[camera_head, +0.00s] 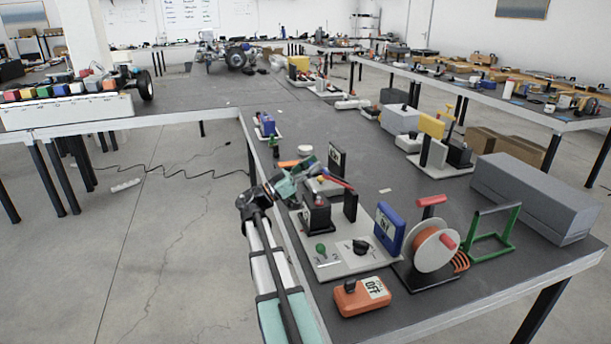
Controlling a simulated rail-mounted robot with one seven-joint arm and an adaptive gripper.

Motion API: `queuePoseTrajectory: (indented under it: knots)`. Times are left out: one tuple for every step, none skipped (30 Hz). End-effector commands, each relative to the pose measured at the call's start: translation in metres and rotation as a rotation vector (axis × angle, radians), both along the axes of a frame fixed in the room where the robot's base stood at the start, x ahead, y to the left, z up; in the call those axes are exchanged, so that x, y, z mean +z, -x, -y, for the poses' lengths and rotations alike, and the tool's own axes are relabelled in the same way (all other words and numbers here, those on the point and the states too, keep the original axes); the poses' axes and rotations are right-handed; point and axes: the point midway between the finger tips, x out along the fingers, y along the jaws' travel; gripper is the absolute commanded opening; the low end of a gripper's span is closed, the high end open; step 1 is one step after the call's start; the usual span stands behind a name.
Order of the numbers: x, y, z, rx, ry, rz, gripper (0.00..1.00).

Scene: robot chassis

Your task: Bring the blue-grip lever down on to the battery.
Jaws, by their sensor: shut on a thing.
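My gripper (312,168) is at the near left part of the table, reaching in from the left edge. It is shut on the blue grip of the lever (342,183). From the grip, the lever's thin red arm slopes down to the right, towards a black upright post (350,206). A black block with a reddish top, which looks like the battery (317,219), stands on the light base plate below the lever. The lever is above this block and apart from it. The fingertips are small and partly hidden by the grip and my wrist.
The plate also carries a green knob (320,248), a black dial (360,247) and a blue meter (389,232). An orange box marked OFF (362,296) is in front. A cable reel (432,250) and a grey case (535,197) stand to the right. A dark panel (337,161) stands behind.

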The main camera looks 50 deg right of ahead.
Motion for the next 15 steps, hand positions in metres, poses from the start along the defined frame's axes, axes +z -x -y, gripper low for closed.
queuePoseTrajectory:
  knots:
    - [-0.018,0.000,-0.002,-0.002,-0.004,0.003,0.00]
    - [-0.022,-0.001,-0.003,-0.001,-0.004,0.003,0.00]
    - [-0.026,-0.002,-0.005,0.000,-0.004,0.004,0.00]
    - [-0.030,-0.003,-0.006,0.000,-0.005,0.004,0.00]
    - [-0.033,-0.003,-0.008,0.000,-0.005,0.004,0.00]
    - [-0.038,-0.004,-0.009,0.000,-0.005,0.004,0.00]
    - [-0.041,-0.005,-0.011,-0.002,-0.005,0.004,0.00]
    - [-0.044,-0.006,-0.012,-0.002,-0.006,0.004,0.00]
    - [-0.049,-0.006,-0.013,-0.002,-0.006,0.004,0.00]
    - [-0.051,-0.007,-0.014,-0.002,-0.006,0.004,0.00]
    - [-0.054,-0.008,-0.015,-0.002,-0.006,0.004,0.00]
    - [-0.058,-0.008,-0.016,-0.002,-0.006,0.005,0.00]
    - [-0.060,-0.009,-0.017,-0.002,-0.006,0.005,0.00]
    - [-0.062,-0.009,-0.018,-0.002,-0.007,0.004,0.00]
    - [-0.065,-0.009,-0.018,-0.002,-0.007,0.004,0.00]
